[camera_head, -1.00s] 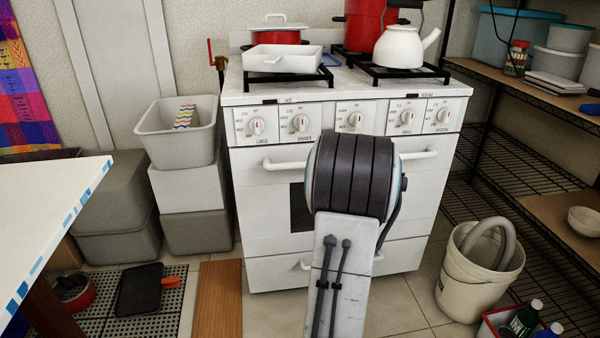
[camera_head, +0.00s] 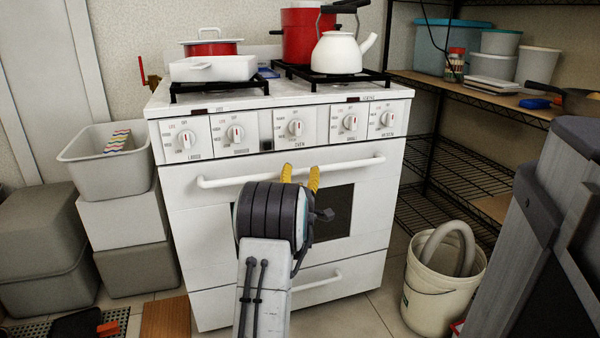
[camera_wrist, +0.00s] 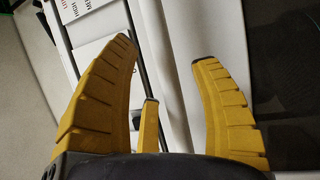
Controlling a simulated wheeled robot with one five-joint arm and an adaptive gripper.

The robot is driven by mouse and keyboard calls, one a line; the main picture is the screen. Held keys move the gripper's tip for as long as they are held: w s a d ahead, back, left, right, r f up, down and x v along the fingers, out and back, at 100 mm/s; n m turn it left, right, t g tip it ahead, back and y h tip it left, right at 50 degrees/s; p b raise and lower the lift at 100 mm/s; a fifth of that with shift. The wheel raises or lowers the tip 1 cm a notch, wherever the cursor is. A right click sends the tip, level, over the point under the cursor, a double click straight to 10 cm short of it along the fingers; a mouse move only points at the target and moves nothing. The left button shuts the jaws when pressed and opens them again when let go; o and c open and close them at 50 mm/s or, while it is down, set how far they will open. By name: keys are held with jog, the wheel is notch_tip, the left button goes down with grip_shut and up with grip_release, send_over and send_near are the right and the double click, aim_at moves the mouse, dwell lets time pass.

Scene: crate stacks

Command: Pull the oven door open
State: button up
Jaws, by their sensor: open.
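The white oven door (camera_head: 208,222) is closed in the front of the stove, below the knob panel, with a dark window. Its white bar handle (camera_head: 355,165) runs across the top of the door. My gripper (camera_head: 300,175) is at the middle of this handle, with its yellow fingers open and their tips overlapping the bar in the head view. In the wrist view, my open fingers (camera_wrist: 166,52) point toward the door front (camera_wrist: 228,35), and the handle bar (camera_wrist: 168,60) runs between them. I cannot tell whether a finger touches it.
Pots and a white kettle (camera_head: 340,52) stand on the stove top. Stacked bins (camera_head: 110,170) stand left of the stove. A bucket (camera_head: 435,300) stands on the floor at the right, before a wire shelf (camera_head: 430,170). A dark grey object fills the right edge.

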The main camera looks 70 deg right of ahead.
aim_at(301, 172)
jog(key=shift+x, duration=1.55)
grip_shut()
